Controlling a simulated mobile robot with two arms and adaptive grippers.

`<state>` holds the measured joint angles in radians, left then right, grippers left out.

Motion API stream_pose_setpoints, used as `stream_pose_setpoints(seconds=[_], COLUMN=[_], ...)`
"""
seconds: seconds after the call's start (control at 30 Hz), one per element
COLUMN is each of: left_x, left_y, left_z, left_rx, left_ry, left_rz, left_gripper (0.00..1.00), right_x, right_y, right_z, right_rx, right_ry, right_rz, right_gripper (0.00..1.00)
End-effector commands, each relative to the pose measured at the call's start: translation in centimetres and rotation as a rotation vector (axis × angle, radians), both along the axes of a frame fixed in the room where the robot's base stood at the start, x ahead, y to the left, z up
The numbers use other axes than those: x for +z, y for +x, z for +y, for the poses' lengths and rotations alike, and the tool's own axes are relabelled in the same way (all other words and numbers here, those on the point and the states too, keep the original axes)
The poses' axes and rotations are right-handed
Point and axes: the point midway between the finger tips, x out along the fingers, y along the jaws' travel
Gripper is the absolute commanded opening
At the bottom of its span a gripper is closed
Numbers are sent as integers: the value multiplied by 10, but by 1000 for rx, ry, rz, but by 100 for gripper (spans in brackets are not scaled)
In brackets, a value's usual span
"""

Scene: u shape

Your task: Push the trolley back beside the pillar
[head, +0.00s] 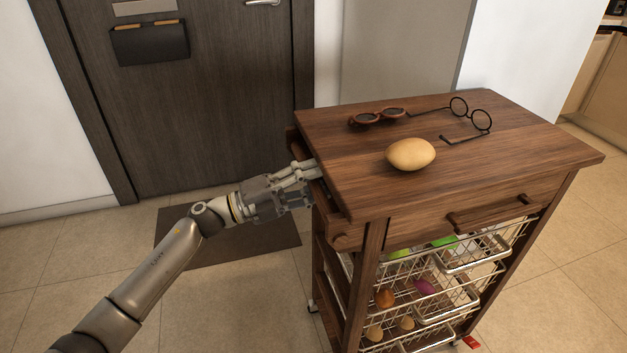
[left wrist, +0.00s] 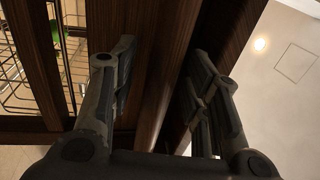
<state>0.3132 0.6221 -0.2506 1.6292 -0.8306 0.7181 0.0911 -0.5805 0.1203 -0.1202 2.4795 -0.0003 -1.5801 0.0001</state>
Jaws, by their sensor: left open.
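The trolley (head: 490,165) is a dark wooden cart with a drawer and wire baskets, standing on the tiled floor at the right of the head view. A white pillar-like wall end (head: 535,55) stands behind it. My left gripper (head: 308,172) is at the trolley's left side, by the side rail. In the left wrist view its open fingers (left wrist: 160,85) stand on either side of dark wood, which seems to be the rail. I cannot tell whether they touch it. The trolley's side partly hides the fingertips. My right gripper is not in view.
On the trolley's top lie a yellow-brown potato-like item (head: 411,154), sunglasses (head: 377,117) and round glasses (head: 470,118). The baskets hold several vegetables. A dark door (head: 180,100) and a doormat (head: 235,245) are at the left.

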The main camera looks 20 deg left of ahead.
Motion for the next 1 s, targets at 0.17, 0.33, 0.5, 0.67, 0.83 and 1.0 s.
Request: stream_pose_setpoints(seconds=[0.17,0.33,0.5,0.67,0.83,1.0], left_x=[0,0,0,0,0,0], left_y=[1,1,1,1,1,3], left_z=[-2,-2,-2,-2,-2,-5], left_rx=[0,0,0,0,0,-1], left_ry=[0,0,0,1,1,1], left_rz=[0,0,0,1,1,0], left_gripper=[43,37,15,0,0,0], right_x=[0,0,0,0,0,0], right_y=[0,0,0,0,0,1], right_z=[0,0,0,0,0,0], right_rx=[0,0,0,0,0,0], right_ry=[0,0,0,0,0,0], right_rz=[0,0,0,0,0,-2], right_gripper=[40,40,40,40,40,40])
